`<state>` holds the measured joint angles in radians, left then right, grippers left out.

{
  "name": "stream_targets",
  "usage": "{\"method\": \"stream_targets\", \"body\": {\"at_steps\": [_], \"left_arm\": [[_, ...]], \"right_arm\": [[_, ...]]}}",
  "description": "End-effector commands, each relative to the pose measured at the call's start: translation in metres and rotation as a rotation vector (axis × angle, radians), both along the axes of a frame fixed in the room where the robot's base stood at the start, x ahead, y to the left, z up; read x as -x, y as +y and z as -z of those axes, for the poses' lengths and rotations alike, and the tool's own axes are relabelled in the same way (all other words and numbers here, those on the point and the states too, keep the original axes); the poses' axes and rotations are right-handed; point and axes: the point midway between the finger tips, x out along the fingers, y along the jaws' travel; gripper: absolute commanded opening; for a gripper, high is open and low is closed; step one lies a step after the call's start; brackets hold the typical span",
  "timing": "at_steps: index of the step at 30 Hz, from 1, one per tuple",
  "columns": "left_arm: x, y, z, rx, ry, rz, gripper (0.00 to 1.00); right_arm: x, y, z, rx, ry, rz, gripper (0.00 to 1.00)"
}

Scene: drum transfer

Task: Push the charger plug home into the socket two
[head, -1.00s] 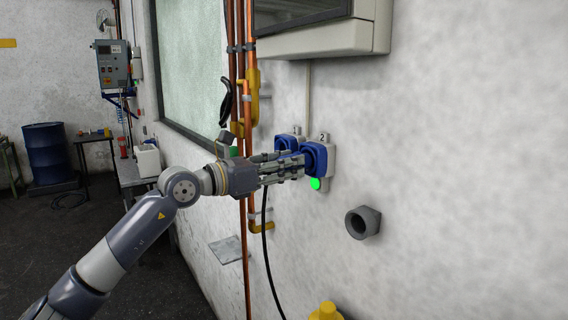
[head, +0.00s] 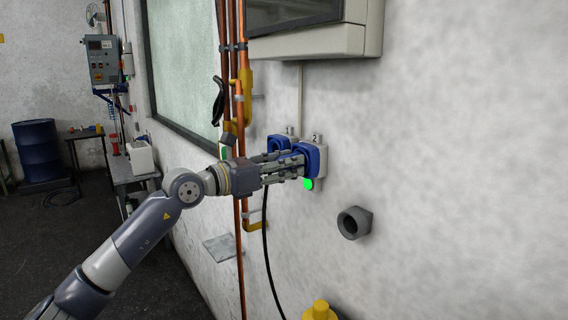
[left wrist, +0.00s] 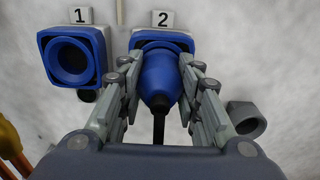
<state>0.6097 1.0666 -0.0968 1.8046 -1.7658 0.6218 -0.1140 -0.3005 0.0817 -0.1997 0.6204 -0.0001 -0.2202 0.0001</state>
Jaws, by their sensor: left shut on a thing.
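The blue charger plug (left wrist: 157,80) is held between the fingers of my left gripper (left wrist: 160,64). Its front end meets socket two (left wrist: 164,39), under the "2" label; how deep it sits is hidden. Its black cable hangs down from its rear. In the head view my left gripper (head: 292,169) is shut at the blue front of socket two (head: 317,158), and its fingers hide most of the plug. A green light (head: 308,184) glows below socket two. My right gripper is not in view.
Empty socket one (left wrist: 70,58) is just left of socket two. Copper pipes (head: 240,120) run down the wall at left. A grey cabinet (head: 368,38) is above, and a grey ring fitting (head: 354,222) sticks out at lower right. The wall at right is clear.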

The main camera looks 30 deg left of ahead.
Motion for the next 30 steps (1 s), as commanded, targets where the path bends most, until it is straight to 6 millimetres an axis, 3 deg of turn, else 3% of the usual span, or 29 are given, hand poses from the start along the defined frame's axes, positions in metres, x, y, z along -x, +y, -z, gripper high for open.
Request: {"method": "stream_targets", "body": {"at_steps": [9,10,12,13,24,30], "left_arm": [[-0.005,-0.003,-0.001,-0.001,-0.001,0.001,0.00],[-0.005,-0.003,-0.001,-0.001,-0.001,0.001,0.36],[-0.005,-0.003,0.000,-0.001,-0.001,0.001,0.52],[-0.005,-0.003,0.000,-0.001,-0.001,0.001,0.55],[-0.004,-0.002,0.001,-0.002,0.001,0.000,0.55],[0.009,0.005,0.002,-0.002,0.002,-0.002,0.55]], "right_arm": [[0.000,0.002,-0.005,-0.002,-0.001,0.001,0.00],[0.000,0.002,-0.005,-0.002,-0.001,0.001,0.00],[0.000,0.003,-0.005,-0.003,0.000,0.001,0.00],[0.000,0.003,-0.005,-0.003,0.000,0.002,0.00],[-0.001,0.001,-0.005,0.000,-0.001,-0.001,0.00],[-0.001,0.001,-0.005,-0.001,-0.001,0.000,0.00]]}}
